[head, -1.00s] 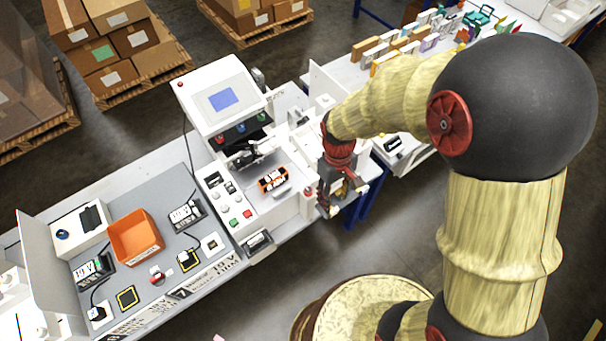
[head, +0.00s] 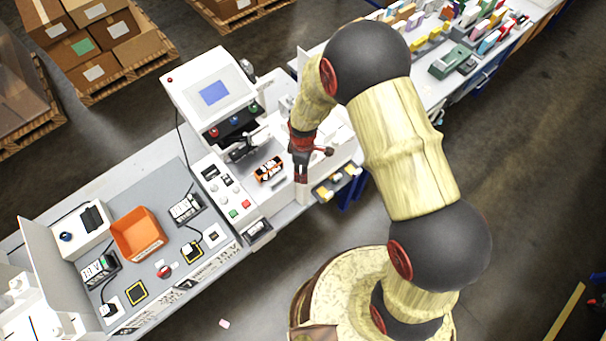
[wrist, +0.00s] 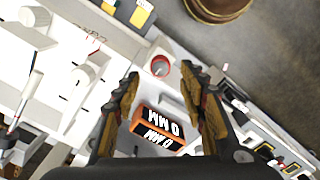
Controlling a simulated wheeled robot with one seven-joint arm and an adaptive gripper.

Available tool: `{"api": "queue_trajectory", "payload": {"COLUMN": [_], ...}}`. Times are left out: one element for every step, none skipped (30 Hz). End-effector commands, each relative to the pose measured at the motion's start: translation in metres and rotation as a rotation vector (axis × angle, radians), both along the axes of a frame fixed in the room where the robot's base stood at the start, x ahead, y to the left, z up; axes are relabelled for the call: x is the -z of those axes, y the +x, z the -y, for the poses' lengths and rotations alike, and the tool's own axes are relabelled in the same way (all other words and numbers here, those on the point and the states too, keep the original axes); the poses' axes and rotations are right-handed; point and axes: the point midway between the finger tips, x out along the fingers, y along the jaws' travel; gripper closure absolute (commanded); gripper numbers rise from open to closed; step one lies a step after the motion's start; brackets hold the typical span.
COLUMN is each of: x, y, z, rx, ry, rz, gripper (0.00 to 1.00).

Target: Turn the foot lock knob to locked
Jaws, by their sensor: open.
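My gripper (head: 301,184) points down over the right part of the white machine (head: 258,205), right of an orange block with black-and-white markings (head: 268,169). In the wrist view my gripper (wrist: 161,74) is open, with nothing held between its fingers. The orange block (wrist: 158,127) shows below and between the fingers. A red-ringed round part with a pale centre (wrist: 160,66) lies beyond the fingertips. I cannot tell which part is the foot lock knob.
A tilted screen housing (head: 212,92) rises at the machine's back. An orange bin (head: 137,234) and several small devices sit on the grey bench at left. A yellow-and-grey tray (head: 337,182) is right of my gripper. A table with many coloured items stands behind.

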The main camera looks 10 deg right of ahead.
Motion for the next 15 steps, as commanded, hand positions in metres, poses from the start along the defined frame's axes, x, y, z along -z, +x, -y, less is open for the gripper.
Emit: {"api": "queue_trajectory", "payload": {"x": [0.008, 0.012, 0.018, 0.022, 0.025, 0.030, 0.033, 0.036, 0.038, 0.040, 0.042, 0.043, 0.044, 0.045, 0.045], "y": [-0.001, -0.002, -0.001, -0.001, -0.001, -0.001, -0.001, -0.001, 0.000, 0.000, 0.000, 0.000, 0.000, 0.000, 0.000], "z": [0.000, 0.001, 0.000, 0.000, 0.000, 0.000, 0.000, 0.000, 0.000, 0.000, 0.000, 0.000, 0.000, 0.000, 0.000], "rx": [0.000, 0.001, 0.001, 0.001, 0.001, 0.001, 0.001, 0.001, 0.001, 0.001, 0.002, 0.002, 0.002, 0.002, 0.002], "ry": [-0.002, -0.002, -0.001, -0.001, -0.001, 0.000, 0.000, 0.000, -0.001, -0.001, -0.001, -0.001, -0.001, -0.001, 0.000], "rz": [-0.005, -0.005, -0.003, -0.003, -0.003, -0.002, -0.002, -0.002, -0.001, -0.001, -0.001, -0.001, -0.001, -0.001, -0.001], "gripper": [0.58, 0.58, 0.58, 0.58, 0.58, 0.58, 0.58, 0.58, 0.58, 0.58, 0.58, 0.58, 0.58, 0.58, 0.58]}}
